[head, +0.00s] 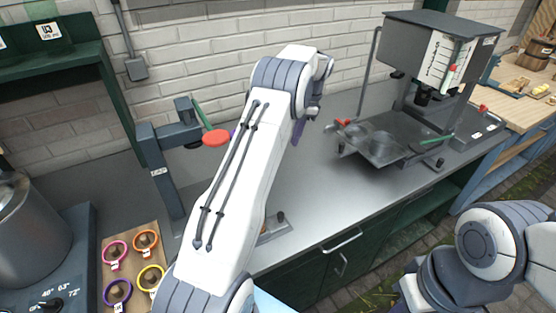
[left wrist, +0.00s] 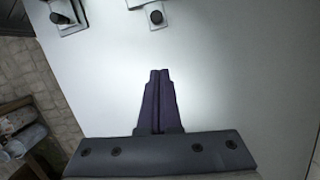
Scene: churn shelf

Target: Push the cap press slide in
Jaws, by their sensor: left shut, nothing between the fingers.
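A dark machine (head: 420,60) with a white marked panel stands at the back right of the counter. A grey metal plate (head: 385,150) with round recesses sticks out to the left below its head and looks like the cap press slide. A red piece (head: 344,122) shows at the plate's left end. My left gripper (head: 299,133) is left of the plate, apart from it and partly hidden by my wrist. In the left wrist view its purple fingers (left wrist: 159,74) are shut and empty above the bare counter. My right arm shows at the lower right, but its gripper is out of view.
A dark post stand (head: 162,170) with a red disc (head: 216,138) and a green handle is behind my left arm. A pot (head: 30,235) and a board with several coloured rings (head: 130,240) are at the left. Bare grey counter (head: 310,195) lies in front of the plate.

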